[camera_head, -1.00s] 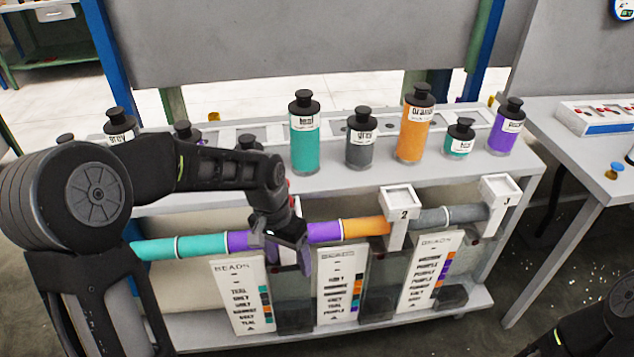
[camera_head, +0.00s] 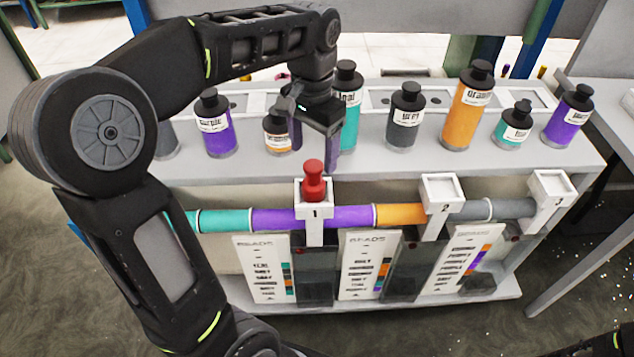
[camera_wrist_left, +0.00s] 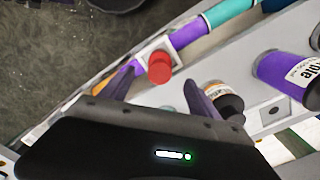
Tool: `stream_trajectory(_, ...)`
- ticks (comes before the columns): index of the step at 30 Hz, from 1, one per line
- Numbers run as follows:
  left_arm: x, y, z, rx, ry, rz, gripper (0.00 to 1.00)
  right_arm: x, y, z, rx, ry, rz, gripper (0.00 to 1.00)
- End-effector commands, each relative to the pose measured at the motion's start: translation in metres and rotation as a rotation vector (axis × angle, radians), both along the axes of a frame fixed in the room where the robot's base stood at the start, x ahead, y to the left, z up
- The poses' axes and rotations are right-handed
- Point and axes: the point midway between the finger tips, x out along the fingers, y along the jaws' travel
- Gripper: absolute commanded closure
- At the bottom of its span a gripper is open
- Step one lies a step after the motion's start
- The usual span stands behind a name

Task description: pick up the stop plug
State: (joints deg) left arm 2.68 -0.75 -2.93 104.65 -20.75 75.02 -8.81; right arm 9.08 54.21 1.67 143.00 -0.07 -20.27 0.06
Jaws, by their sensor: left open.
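The stop plug (camera_head: 313,182) is red with a knob top. It stands upright in the white holder marked 1 (camera_head: 313,212) on the colored tube. In the left wrist view the plug (camera_wrist_left: 159,68) shows beyond the fingers, apart from them. My left gripper (camera_head: 314,160) is open and empty, above and behind the plug, over the shelf edge near the bottles. Its purple fingers (camera_wrist_left: 160,92) are spread in the left wrist view. A dark arm part shows at the bottom right of the head view, but no right gripper fingers can be seen.
A small orange-labelled bottle (camera_head: 278,132), a teal bottle (camera_head: 350,112) and a purple bottle (camera_head: 214,127) stand close around my left gripper. Holders 2 (camera_head: 441,192) and 3 (camera_head: 551,188) sit farther right on the tube (camera_head: 340,218). Label boards hang below.

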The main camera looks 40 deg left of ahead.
Motion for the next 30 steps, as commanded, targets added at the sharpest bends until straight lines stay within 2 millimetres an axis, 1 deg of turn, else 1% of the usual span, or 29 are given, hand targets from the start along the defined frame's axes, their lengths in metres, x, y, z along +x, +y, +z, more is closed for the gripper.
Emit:
stream_trajectory(4, 0.0, 0.0, -0.006, -0.001, 0.002, 0.0, 0.29, 0.0, 0.0, 0.0, 0.0, 0.0, 0.0, 0.64)
stream_trajectory(10, 0.0, -0.001, -0.026, -0.001, 0.003, -0.001, 0.29, 0.0, 0.0, 0.001, 0.0, -0.001, 0.0, 0.64)
stream_trajectory(19, 0.0, 0.0, -0.027, 0.0, 0.0, 0.0, 0.29, 0.0, 0.0, 0.001, 0.0, -0.001, 0.0, 0.64)
stream_trajectory(22, -0.001, 0.0, -0.032, -0.001, 0.003, 0.0, 0.29, 0.0, 0.0, 0.003, 0.0, 0.0, 0.0, 0.64)
stream_trajectory(26, -0.002, -0.001, -0.048, 0.0, 0.005, 0.0, 0.29, 0.0, 0.0, 0.007, -0.001, 0.001, -0.001, 0.64)
stream_trajectory(30, -0.002, -0.001, -0.07, -0.001, 0.004, 0.0, 0.29, -0.001, 0.0, 0.009, -0.002, 0.002, -0.002, 0.64)
